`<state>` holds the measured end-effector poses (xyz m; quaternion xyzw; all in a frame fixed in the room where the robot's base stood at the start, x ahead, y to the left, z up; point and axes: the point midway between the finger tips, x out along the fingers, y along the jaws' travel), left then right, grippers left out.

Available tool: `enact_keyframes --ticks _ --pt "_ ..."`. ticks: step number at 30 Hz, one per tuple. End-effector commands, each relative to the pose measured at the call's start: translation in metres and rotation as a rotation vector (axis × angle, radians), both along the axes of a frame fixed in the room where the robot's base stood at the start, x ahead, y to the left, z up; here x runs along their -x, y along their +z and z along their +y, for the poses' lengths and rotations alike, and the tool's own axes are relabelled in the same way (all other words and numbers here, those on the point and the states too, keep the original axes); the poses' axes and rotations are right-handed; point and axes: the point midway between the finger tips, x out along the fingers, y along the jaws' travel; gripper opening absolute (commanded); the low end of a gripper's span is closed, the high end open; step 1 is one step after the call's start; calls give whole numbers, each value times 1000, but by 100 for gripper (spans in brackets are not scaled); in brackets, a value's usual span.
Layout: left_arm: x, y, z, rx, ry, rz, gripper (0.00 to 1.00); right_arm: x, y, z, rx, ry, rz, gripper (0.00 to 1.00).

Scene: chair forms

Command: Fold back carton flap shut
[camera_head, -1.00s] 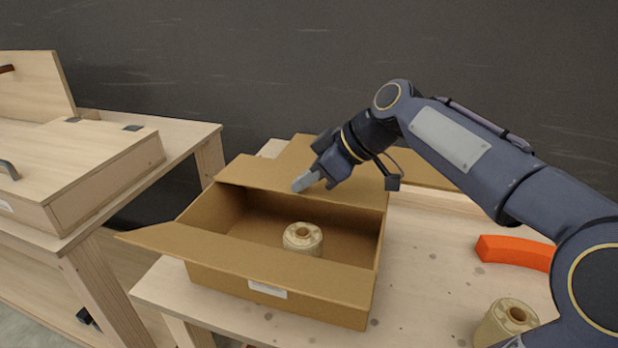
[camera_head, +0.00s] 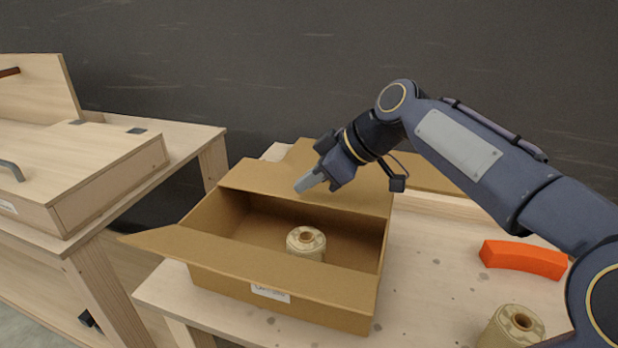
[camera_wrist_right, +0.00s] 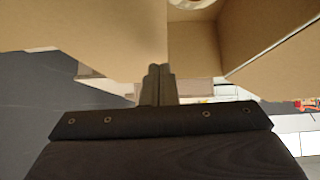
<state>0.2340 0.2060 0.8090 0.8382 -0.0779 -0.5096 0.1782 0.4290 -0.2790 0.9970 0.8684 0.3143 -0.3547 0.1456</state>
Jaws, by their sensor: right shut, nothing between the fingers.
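A brown carton (camera_head: 215,280) stands on the light wooden bench, its opening partly uncovered. Its back flap (camera_head: 262,180) is a broad panel along the far side of the opening, not upright. Its front flap (camera_head: 230,252) spreads outward on the near side. My right gripper (camera_head: 301,187) is shut and empty, with its fingertips over the back flap near its inner edge. I cannot tell whether they touch it. In the right wrist view, the shut fingers (camera_wrist_right: 158,72) point toward cardboard, with the carton's inside to the right. My left gripper is not in view.
A tan roll (camera_head: 306,242) sits inside the carton. Another roll (camera_head: 512,328) and an orange block (camera_head: 524,258) are on the bench (camera_head: 430,290) at right. More cardboard (camera_head: 430,175) shows behind my arm.

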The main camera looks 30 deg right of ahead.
Motion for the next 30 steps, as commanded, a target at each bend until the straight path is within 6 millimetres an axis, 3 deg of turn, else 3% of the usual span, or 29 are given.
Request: enact_keyframes --ticks 5,16,30 --pt "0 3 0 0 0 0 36 5 9 -4 0 -2 -1 0" --pt "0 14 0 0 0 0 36 37 49 -30 0 0 -2 0" --pt "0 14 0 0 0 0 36 43 55 -35 0 0 0 0"
